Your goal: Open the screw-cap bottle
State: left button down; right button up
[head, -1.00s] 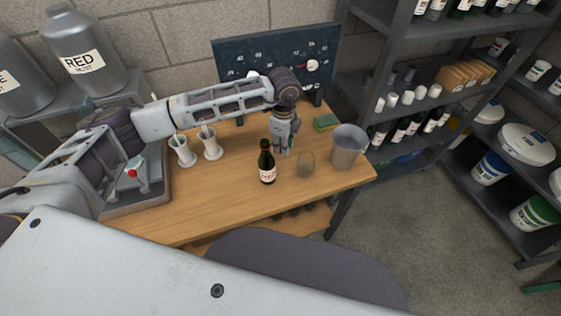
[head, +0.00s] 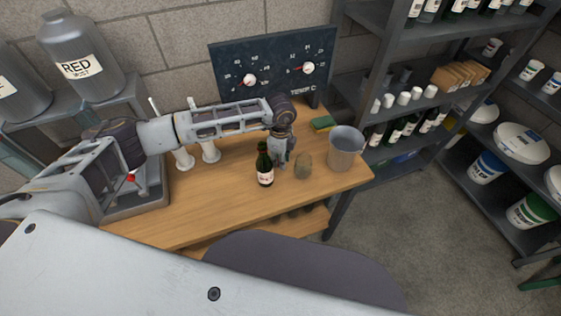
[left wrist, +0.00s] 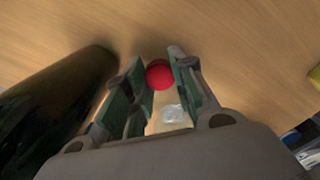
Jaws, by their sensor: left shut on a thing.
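A dark green bottle with a pale label (head: 265,177) stands upright on the wooden table. In the left wrist view its dark body (left wrist: 45,110) fills the left side; I cannot make out whether its mouth is capped. My left gripper (head: 279,160) is low, just right of and behind the bottle, apart from it. In the left wrist view its green-padded fingers (left wrist: 160,85) are shut on a small round red thing (left wrist: 159,75). A whitish, shiny patch shows just below that, unclear. My right gripper is in neither view.
A small cloudy glass (head: 303,166) stands close right of the gripper. A grey metal bucket (head: 345,150) and a yellow-green sponge (head: 323,123) are farther right and behind. A dial board (head: 275,68) stands at the back. The table front (head: 215,215) is clear.

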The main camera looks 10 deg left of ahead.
pick_arm(q)
jog(key=shift+f, duration=0.95)
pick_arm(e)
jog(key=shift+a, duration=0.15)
pick_arm(q)
jog(key=shift+f, duration=0.15)
jog(key=c, duration=1.2)
grip_release()
jog(key=shift+r, duration=0.2)
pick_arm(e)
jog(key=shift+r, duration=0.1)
pick_arm(q)
notch_tip(320, 180, up, 10)
jog(key=shift+r+b, duration=0.25)
jog(key=shift+b, duration=0.25)
jog(key=shift+r, duration=0.75)
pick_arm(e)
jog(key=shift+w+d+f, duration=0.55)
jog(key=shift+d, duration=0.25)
